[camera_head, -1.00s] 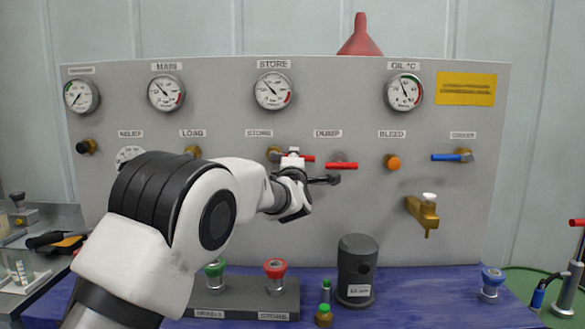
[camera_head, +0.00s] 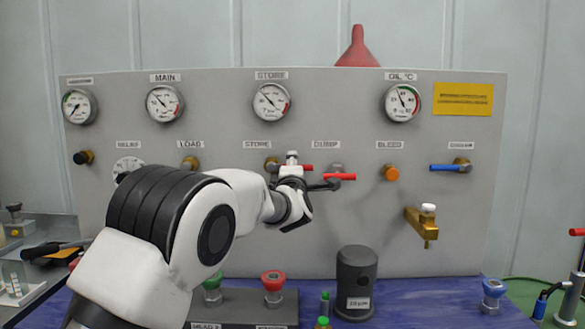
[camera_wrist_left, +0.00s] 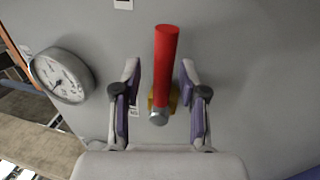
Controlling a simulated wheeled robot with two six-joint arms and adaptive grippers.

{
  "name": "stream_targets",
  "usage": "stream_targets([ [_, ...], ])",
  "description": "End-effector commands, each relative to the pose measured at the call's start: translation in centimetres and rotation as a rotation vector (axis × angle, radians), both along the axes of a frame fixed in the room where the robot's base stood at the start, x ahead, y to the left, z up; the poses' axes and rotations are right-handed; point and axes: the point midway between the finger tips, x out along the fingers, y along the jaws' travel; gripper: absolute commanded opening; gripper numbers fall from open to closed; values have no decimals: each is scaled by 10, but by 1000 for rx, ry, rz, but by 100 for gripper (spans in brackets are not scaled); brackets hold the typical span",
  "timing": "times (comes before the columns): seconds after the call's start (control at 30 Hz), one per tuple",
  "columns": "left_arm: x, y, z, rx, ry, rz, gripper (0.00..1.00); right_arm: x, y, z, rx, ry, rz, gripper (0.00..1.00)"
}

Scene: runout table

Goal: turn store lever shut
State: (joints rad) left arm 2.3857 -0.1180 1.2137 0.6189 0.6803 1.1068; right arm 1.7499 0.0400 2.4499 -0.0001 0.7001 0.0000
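The store lever (camera_head: 307,168) is a short red handle on a brass valve under the STORE label. It points to the right in the head view and is partly hidden by my left gripper. My left gripper (camera_head: 310,173) is at the lever, in front of the panel. In the left wrist view the red lever (camera_wrist_left: 165,65) stands between the two spread fingers of the left gripper (camera_wrist_left: 160,78), with a gap on both sides. The fingers are open and do not appear to touch it. My right gripper is not in view.
The dump lever (camera_head: 340,177), also red, sits close to the right of the gripper. A bleed knob (camera_head: 391,173) and a blue-handled lever (camera_head: 450,168) are further right. Below, a dark cylinder (camera_head: 356,282) and red and green knobs stand on the blue table.

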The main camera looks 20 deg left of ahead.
Motion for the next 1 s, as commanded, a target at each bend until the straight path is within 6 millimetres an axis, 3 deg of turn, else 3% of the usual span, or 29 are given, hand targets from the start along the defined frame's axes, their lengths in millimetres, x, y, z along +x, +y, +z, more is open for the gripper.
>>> stream_targets([
  [0.23,-17,-6,-4,3,3,-1,42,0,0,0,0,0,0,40],
  [0.5,-80,-25,-17,5,2,-1,42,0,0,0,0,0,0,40],
  [0.63,-103,-32,-22,3,2,-1,42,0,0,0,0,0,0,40],
  [1.0,-112,-34,-24,0,0,-1,42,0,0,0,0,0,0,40],
])
